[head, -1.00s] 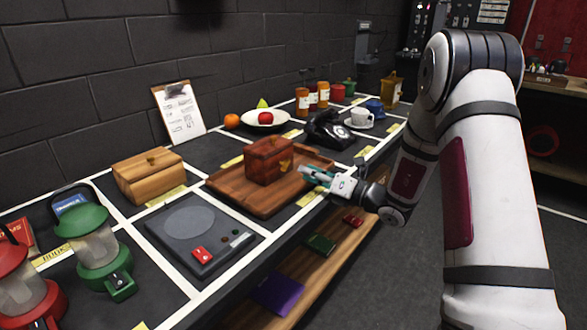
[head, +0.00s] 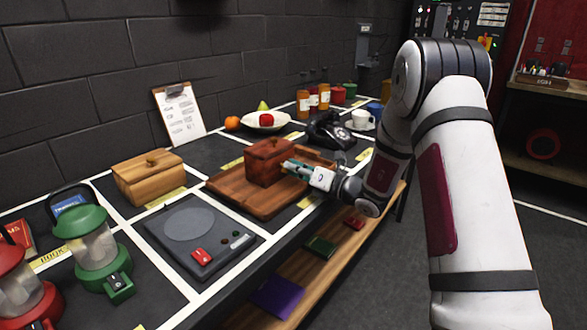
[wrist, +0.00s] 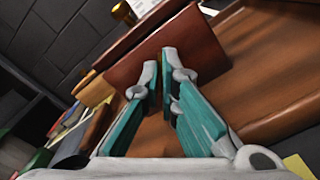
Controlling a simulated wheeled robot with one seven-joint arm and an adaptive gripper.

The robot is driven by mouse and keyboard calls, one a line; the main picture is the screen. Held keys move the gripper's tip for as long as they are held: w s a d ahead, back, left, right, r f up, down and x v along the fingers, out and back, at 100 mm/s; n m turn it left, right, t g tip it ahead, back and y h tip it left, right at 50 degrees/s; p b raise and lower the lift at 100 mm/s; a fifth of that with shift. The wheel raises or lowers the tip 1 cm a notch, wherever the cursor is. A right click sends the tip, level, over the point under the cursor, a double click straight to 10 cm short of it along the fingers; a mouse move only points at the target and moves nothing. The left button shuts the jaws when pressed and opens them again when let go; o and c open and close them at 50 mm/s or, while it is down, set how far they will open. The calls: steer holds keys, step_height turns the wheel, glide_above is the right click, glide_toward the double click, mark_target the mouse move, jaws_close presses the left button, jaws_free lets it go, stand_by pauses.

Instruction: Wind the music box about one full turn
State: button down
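The music box is a small reddish-brown wooden box (head: 268,160) with a lid, standing on a wooden tray (head: 240,200) on the table. Its side face fills the upper middle of the wrist view (wrist: 185,42). My gripper (head: 287,166) points at the right side of the box, with its fingertips at or very close to that face. In the wrist view the teal fingers (wrist: 161,62) converge, with a narrow gap between their grey tips. The winding key cannot be made out there, so I cannot tell whether the fingers hold it.
A grey panel with a red switch (head: 190,235) and a light wooden box (head: 148,177) lie left of the tray. A black telephone (head: 328,130) and a plate of fruit (head: 262,122) stand behind. A lower shelf (head: 305,268) runs under the table edge.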

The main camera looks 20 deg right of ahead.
steer(key=shift+m, duration=0.3)
steer(key=m+p, duration=0.3)
steer(key=shift+d+r+p, duration=0.1)
steer(key=shift+d+p, duration=0.05)
steer(key=shift+p, duration=0.15)
steer(key=m+p, duration=0.2)
steer(key=m, duration=0.1)
steer(key=shift+m, duration=0.3)
steer(key=shift+f+m+p, duration=0.2)
steer(key=shift+m+p, duration=0.85)
steer(key=shift+m, duration=0.15)
steer(key=c, duration=1.8)
jaws_free()
steer(key=shift+c, duration=0.2)
steer(key=shift+f, duration=0.1)
